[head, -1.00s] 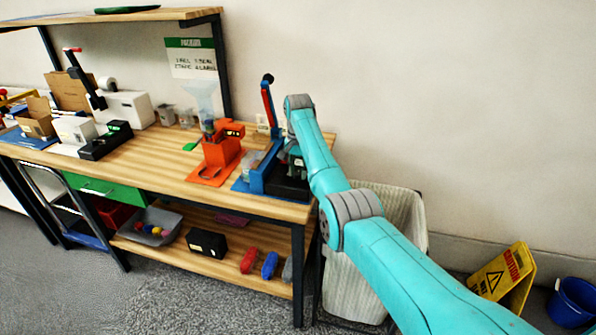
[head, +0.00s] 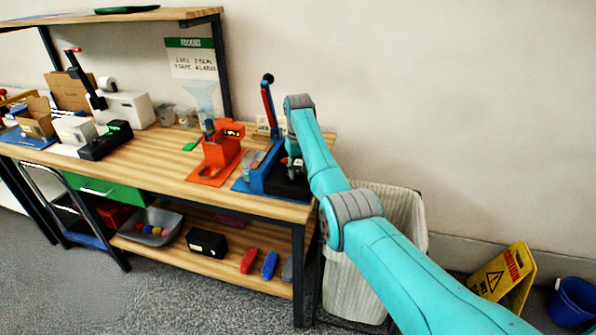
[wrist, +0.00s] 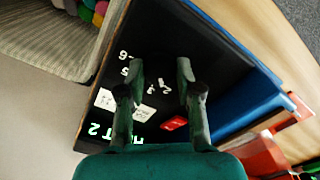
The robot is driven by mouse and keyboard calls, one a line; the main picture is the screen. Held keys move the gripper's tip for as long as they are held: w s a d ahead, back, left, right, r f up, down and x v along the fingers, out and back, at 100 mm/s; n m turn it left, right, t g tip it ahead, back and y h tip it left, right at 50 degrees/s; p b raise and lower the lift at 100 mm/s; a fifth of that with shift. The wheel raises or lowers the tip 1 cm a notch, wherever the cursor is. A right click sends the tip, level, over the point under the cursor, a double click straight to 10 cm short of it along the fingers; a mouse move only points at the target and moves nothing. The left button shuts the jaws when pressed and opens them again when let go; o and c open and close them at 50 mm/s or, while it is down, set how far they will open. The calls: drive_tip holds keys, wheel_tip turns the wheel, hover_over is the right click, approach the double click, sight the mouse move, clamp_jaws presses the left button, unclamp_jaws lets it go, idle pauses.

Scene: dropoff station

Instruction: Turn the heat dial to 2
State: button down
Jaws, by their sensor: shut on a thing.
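The black control panel (wrist: 160,35) fills the middle of the wrist view, with white numerals around the dial area. My gripper (wrist: 161,70) reaches over it, its two fingers closed on the dark heat dial (wrist: 161,80), which barely stands out from the black panel. A green lit readout (wrist: 108,132) ends in "T 2"; a finger covers part of its word. In the head view the panel (head: 284,188) sits at the bench's right end beside the blue sealer frame (head: 257,180), and my arm partly hides it.
A lined bin (head: 395,215) stands right of the bench. A yellow caution sign (head: 505,275) and blue bucket (head: 573,302) are on the floor.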

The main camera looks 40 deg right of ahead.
sight(298, 173)
drive_tip(key=shift+n, duration=0.4)
drive_tip(key=c, duration=0.8)
unclamp_jaws()
drive_tip(key=shift+o, duration=0.2)
wheel_tip(298, 173, up, 12)
